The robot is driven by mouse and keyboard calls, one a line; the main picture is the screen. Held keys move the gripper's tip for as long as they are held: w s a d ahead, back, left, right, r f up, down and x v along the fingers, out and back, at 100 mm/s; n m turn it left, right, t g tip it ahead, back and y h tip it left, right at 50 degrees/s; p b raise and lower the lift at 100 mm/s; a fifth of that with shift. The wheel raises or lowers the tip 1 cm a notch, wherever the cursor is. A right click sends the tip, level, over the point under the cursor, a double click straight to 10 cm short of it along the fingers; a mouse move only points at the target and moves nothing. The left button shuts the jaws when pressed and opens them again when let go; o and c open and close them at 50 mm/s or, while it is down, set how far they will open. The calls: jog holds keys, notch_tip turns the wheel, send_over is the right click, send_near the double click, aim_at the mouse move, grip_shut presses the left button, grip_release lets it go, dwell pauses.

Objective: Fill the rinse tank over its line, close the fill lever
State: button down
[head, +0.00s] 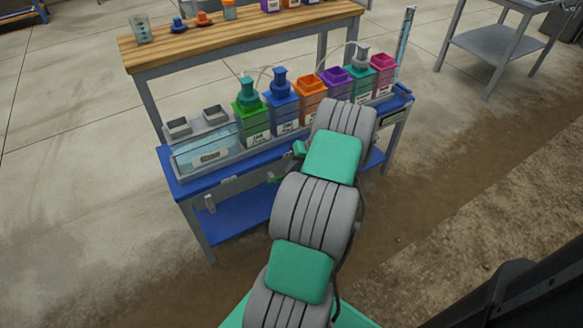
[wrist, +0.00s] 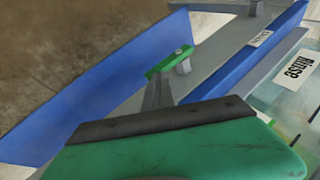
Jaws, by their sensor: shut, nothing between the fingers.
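The rinse tank (head: 187,160) is a long clear box with pale bluish liquid, at the left end of the blue-topped skid in the head view. Its fill line is too small to make out, so I cannot tell the level against it. In the wrist view the tank's wall with its white "Rinse" label (wrist: 292,70) shows at the right. A green lever (wrist: 170,62) on a grey pivot sits on the skid's front rail in the wrist view. My gripper (wrist: 158,84) is shut and empty, its tips close to the lever; contact is unclear. My arm hides most of the gripper in the head view.
Several coloured bottles and bins (head: 310,88) stand in a row right of the tank. A wooden-topped bench (head: 240,36) is behind, with a beaker (head: 141,29) on it. A blue lower shelf (head: 235,215) lies beneath. Concrete floor is open at the left.

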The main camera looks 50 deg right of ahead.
jog(key=d+p+v, duration=0.1)
jog(key=p+v, duration=0.4)
jog(key=v, duration=0.7)
jog(key=shift+d, duration=0.5)
jog(key=c, duration=2.2)
grip_release()
jog(key=shift+s+r, duration=0.1)
